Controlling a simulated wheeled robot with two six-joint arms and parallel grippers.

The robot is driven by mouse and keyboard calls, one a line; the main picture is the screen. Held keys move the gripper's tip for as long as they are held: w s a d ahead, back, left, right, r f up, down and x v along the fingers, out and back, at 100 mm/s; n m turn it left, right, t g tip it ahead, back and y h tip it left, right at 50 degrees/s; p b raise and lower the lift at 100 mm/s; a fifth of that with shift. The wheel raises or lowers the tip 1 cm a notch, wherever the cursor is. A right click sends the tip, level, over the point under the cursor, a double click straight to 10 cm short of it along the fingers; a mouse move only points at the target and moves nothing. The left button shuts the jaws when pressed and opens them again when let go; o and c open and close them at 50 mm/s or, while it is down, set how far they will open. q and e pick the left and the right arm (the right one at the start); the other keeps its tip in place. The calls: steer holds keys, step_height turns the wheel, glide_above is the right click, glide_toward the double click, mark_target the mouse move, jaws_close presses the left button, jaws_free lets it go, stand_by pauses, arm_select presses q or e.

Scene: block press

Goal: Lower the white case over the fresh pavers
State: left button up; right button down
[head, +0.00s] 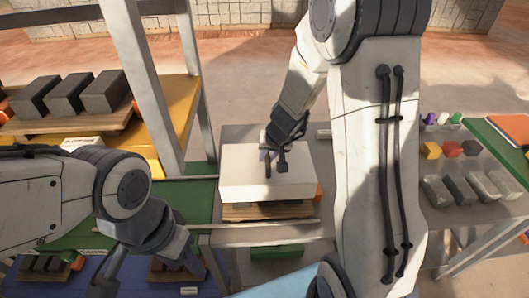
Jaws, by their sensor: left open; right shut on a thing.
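The white case (240,182) is a pale box in the middle of the head view, level and above a wooden pallet board (268,211). Its lower edge looks close to the board; I cannot tell if it touches. Any pavers under it are hidden. My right gripper (272,164) reaches down from above and is shut on the top of the white case; the grip point is largely hidden by the fingers. My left gripper (112,272) is low at the left, apart from the case, open and empty.
Dark blocks (73,94) sit on a pallet on the yellow shelf (182,105) at left, behind a grey post (140,75). Grey blocks (461,190) and small coloured pieces (452,149) lie on the right table. A rail (262,233) runs in front of the case.

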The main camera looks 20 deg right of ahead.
steer(key=shift+f+b, duration=1.75)
steer(key=shift+f, duration=0.25)
steer(key=shift+f+b, duration=1.15)
steer(key=shift+b, duration=0.1)
steer(key=shift+f+b, duration=0.35)
steer(key=shift+b, duration=0.05)
steer(key=c, duration=0.7)
jaws_free()
